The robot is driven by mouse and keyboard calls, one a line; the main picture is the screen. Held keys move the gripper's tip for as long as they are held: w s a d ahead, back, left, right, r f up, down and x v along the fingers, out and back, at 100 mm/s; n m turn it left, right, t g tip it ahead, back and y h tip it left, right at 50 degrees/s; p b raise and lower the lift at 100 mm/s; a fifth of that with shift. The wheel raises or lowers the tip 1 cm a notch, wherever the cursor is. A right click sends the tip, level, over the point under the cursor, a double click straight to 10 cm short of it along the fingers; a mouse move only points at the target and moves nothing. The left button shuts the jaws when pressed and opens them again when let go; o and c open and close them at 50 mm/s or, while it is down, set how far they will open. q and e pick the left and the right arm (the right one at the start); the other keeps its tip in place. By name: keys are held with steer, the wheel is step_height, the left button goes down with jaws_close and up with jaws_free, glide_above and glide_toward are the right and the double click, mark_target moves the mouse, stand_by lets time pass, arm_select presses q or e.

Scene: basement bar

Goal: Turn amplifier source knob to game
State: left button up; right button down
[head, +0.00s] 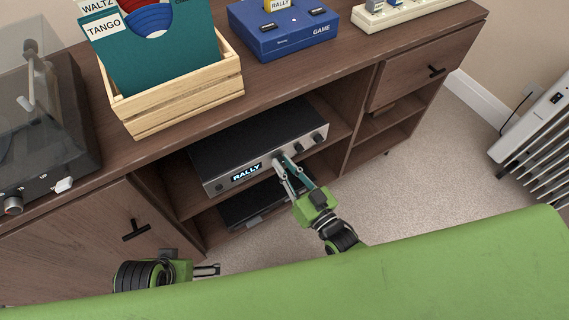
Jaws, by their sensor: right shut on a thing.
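The amplifier (255,135) is a black-topped unit with a silver front on the cabinet's upper open shelf. Its lit display (247,172) reads RALLY. Two dark knobs (317,138) show at the right of its front. My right gripper (283,161) reaches up to the front, just right of the display, and is shut on a knob there; its fingers hide most of that knob and any mark on it. My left gripper (213,270) is low, in front of the cabinet and away from the amplifier; its finger gap is not clear.
A blue console (283,38) marked GAME, with a RALLY cartridge (277,5), stands on the cabinet top. A wooden crate (180,106) of records and a turntable (40,130) are left of it. Another black device (245,207) lies below the amplifier.

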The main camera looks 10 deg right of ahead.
arm_select(q)
steer(key=shift+f, duration=0.3)
arm_select(e)
steer(key=shift+m, duration=0.6)
arm_select(q)
steer(key=shift+f, duration=0.1)
arm_select(e)
steer(key=c, duration=2)
jaws_free()
steer(key=shift+o, duration=0.2)
steer(key=v, duration=1.2)
